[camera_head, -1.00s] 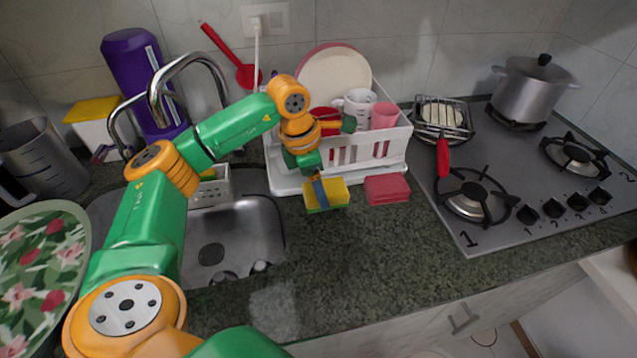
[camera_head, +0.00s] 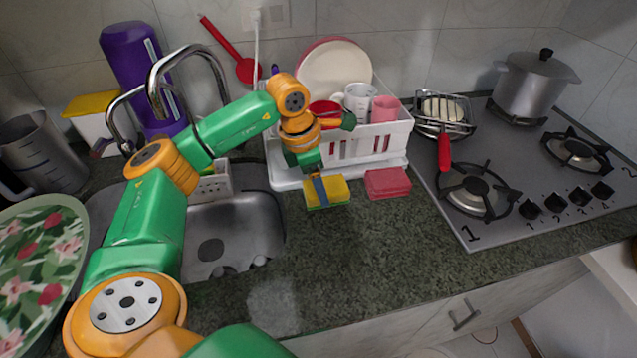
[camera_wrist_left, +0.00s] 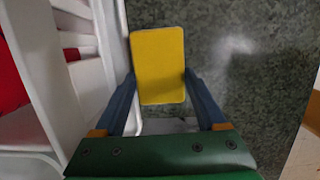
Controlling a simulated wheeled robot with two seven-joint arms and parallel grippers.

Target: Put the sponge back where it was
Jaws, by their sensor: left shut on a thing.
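The sponge (camera_head: 338,192), yellow on top and green below, is in front of the dish rack's tray, left of a red block-like pad (camera_head: 387,183). My left gripper (camera_head: 319,186) comes down from above and is shut on the sponge. In the left wrist view, the sponge (camera_wrist_left: 158,52) shows its yellow face between the two blue fingers of the gripper (camera_wrist_left: 160,80). It is low over the counter; I cannot tell whether it touches the surface. My right gripper is not in view.
The white dish rack (camera_head: 370,148) with plate and cups stands behind the sponge. The sink (camera_head: 235,230), holding a white perforated caddy (camera_head: 212,184), is on the left. The stove (camera_head: 500,180) is on the right. The counter (camera_head: 370,250) in front is clear.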

